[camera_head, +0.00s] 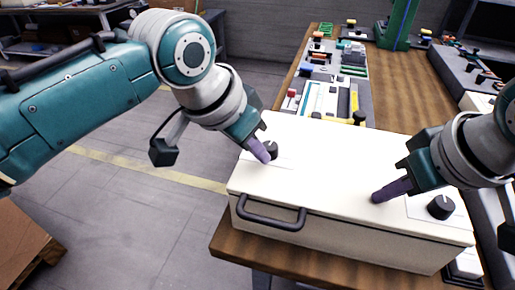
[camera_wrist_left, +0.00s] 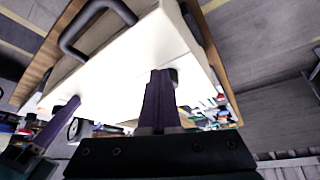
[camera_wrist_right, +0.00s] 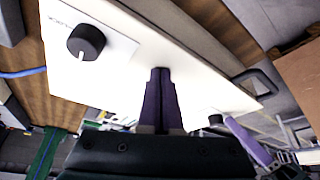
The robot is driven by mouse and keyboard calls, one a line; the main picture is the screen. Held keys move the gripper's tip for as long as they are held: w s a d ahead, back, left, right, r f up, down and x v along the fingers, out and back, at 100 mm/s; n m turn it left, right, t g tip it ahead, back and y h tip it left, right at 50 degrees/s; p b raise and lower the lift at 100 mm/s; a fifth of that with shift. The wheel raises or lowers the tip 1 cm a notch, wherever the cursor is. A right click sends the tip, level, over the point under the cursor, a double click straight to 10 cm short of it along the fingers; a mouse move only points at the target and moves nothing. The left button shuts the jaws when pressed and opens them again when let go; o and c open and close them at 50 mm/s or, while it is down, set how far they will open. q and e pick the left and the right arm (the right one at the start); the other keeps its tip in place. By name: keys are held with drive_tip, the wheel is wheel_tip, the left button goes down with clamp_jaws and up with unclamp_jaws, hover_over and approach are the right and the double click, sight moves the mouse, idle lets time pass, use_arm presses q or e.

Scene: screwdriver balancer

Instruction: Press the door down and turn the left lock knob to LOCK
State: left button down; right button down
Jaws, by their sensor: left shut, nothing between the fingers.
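The white door (camera_head: 330,165) is the flat top of a white box and looks level and closed. The left lock knob (camera_head: 271,150) is black and stands near its far left edge. My left gripper (camera_head: 264,157) is shut and empty, its purple fingertips right beside this knob; whether they touch cannot be told. In the left wrist view, the fingers (camera_wrist_left: 160,95) partly hide the knob (camera_wrist_left: 174,76). My right gripper (camera_head: 380,195) looks shut, its fingertips at the door surface left of the right knob (camera_head: 440,207). That black knob shows a white pointer in the right wrist view (camera_wrist_right: 86,42).
A dark handle (camera_head: 272,215) is on the front of the box. The box stands on a wooden bench (camera_head: 230,246). Behind it are tool trays (camera_head: 325,98) and a green stand (camera_head: 397,25). Open floor lies to the left.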

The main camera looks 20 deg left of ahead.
use_arm(q)
drive_tip(key=shift+w+a, duration=0.1)
drive_tip(key=shift+a, duration=0.2)
use_arm(e)
drive_tip(key=shift+f, duration=0.1)
use_arm(q)
drive_tip(key=shift+w+a, duration=0.1)
drive_tip(key=shift+a, duration=0.15)
drive_tip(key=shift+w+a, duration=0.3)
idle(0.4)
drive_tip(key=shift+a, duration=0.15)
drive_tip(key=shift+s+a, duration=0.2)
wheel_tip(320, 180, up, 6)
idle(0.4)
